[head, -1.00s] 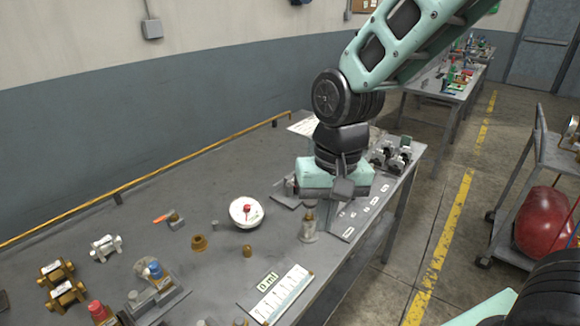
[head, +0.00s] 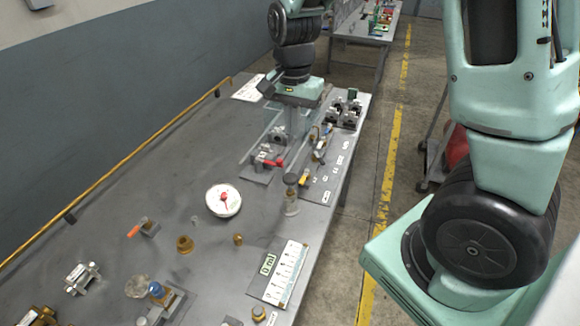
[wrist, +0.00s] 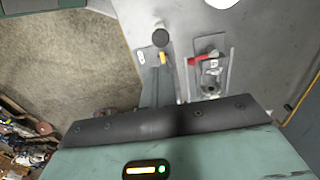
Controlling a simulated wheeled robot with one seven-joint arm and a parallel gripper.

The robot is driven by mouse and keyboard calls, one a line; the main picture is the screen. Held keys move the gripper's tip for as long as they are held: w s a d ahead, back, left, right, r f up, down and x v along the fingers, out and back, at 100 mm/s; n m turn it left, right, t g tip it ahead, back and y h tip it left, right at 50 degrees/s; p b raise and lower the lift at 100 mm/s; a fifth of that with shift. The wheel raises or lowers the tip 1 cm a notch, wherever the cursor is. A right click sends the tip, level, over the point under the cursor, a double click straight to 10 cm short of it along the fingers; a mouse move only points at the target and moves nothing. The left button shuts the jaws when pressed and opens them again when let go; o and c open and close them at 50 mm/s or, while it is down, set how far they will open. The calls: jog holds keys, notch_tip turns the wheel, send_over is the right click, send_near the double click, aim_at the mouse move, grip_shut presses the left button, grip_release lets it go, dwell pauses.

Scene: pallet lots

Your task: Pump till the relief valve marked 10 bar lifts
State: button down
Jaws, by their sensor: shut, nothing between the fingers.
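My gripper (head: 290,97) is shut and empty above the far end of the grey bench, over a fitting bench plate. Its fingertips are hard to make out. Below and in front of it is a plate with a red-handled valve (head: 270,161), also in the wrist view (wrist: 203,59). To the right is a labelled panel (head: 318,192) with a yellow lever (head: 304,180). A dark-capped clear cylinder (head: 291,197) stands nearer. A round white gauge (head: 223,201) with a red centre lies left of it. I cannot read any 10 bar marking.
Several small black devices (head: 345,110) stand at the bench's far right corner. Brass fittings (head: 185,245), a blue-capped part (head: 157,291) and a white scale card (head: 287,272) lie nearer. A yellow pipe (head: 130,166) runs along the wall edge. Bare bench lies at left.

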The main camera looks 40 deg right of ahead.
aim_at(292, 178)
notch_tip(292, 178, down, 14)
jog(key=p, duration=0.3)
jog(key=shift+r, duration=0.2)
notch_tip(292, 178, down, 4)
jog(key=b, duration=0.3)
jog(key=shift+a, duration=0.1)
jog(key=shift+s+r, duration=0.1)
jog(key=shift+r, duration=0.05)
